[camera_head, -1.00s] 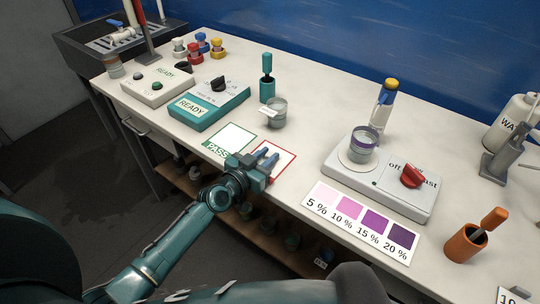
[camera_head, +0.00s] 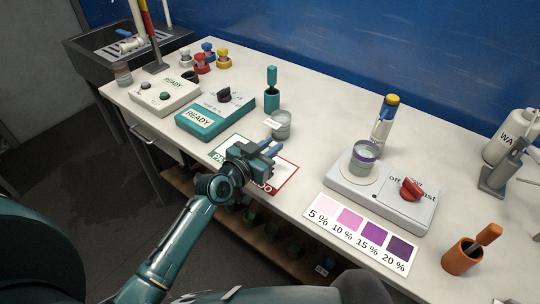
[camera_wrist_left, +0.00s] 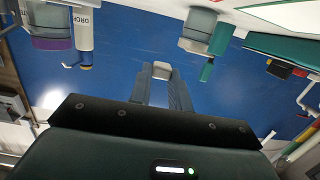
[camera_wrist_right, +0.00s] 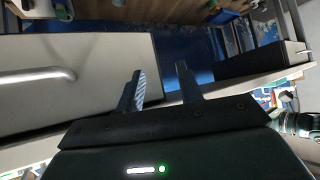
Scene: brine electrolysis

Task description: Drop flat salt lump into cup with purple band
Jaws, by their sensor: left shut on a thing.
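My left gripper (camera_head: 272,149) is above the front of the table, over the green and red cards. It is shut on a small pale grey lump (camera_wrist_left: 162,71), seen between its fingertips in the left wrist view. The lump's flat shape is hard to judge there. The cup with the purple band (camera_head: 364,157) stands on the round plate of a white device, to the right of and apart from the gripper. It also shows in the left wrist view (camera_wrist_left: 52,24). My right gripper (camera_wrist_right: 160,85) shows only in its wrist view, with fingers apart and empty.
A second glass cup (camera_head: 282,127) stands behind the gripper, near a teal holder (camera_head: 271,100). The white device (camera_head: 400,207) has a red knob. A dropper bottle (camera_head: 384,118) stands behind it. A colour chart (camera_head: 360,231) lies in front. An orange holder (camera_head: 462,256) is at right.

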